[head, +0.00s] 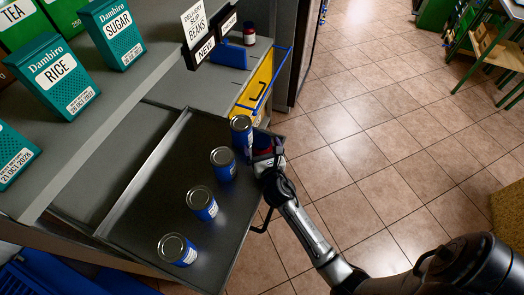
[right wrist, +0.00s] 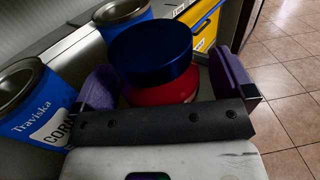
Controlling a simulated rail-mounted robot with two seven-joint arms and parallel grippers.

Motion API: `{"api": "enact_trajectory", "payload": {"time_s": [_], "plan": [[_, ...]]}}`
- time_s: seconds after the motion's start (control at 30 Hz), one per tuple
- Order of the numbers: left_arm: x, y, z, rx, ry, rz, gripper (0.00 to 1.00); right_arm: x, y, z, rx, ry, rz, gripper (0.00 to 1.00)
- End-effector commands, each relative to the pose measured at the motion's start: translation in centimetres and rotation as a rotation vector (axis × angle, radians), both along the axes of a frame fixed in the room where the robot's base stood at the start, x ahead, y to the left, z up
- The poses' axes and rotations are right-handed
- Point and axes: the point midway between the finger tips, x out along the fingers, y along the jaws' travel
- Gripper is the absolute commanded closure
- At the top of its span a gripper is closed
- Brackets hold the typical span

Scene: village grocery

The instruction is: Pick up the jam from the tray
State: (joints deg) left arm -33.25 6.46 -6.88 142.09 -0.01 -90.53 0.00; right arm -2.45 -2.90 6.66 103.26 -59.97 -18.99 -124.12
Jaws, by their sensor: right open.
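The jam (head: 262,141) is a jar with a dark blue lid and a red body, standing near the far right edge of the dark tray (head: 150,200). In the right wrist view the jam (right wrist: 152,52) is close up, its lid large in the middle. My right gripper (head: 268,160) is open at the jar's near side. In the right wrist view its purple finger pads (right wrist: 165,82) stand left and right of the jar; whether they touch it I cannot tell. The gripper's dark bar hides the jar's lower part. My left gripper is not in view.
Several blue cans stand in a row on the tray, one (head: 241,135) close beside the jam. Another can (right wrist: 35,100) shows left in the wrist view. Teal boxes (head: 52,75) stand on the upper shelf. Another dark-lidded jar (head: 249,34) stands farther back. The tiled floor right is open.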

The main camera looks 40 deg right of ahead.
Motion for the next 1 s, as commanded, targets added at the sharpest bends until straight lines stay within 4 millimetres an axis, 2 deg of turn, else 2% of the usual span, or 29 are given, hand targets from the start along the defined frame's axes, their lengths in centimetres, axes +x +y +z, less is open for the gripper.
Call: {"api": "enact_trajectory", "payload": {"time_s": [0.07, 0.8, 1.0], "plan": [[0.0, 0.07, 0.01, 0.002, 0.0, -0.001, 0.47, -0.01, 0.0, 0.02, 0.0, 0.0, 0.0, 0.0], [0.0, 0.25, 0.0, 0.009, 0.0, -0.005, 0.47, -0.02, 0.02, 0.03, 0.0, -0.001, 0.0, 0.71], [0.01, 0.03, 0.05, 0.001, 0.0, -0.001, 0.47, 0.01, 0.03, 0.22, -0.002, -0.004, 0.001, 0.71]]}}
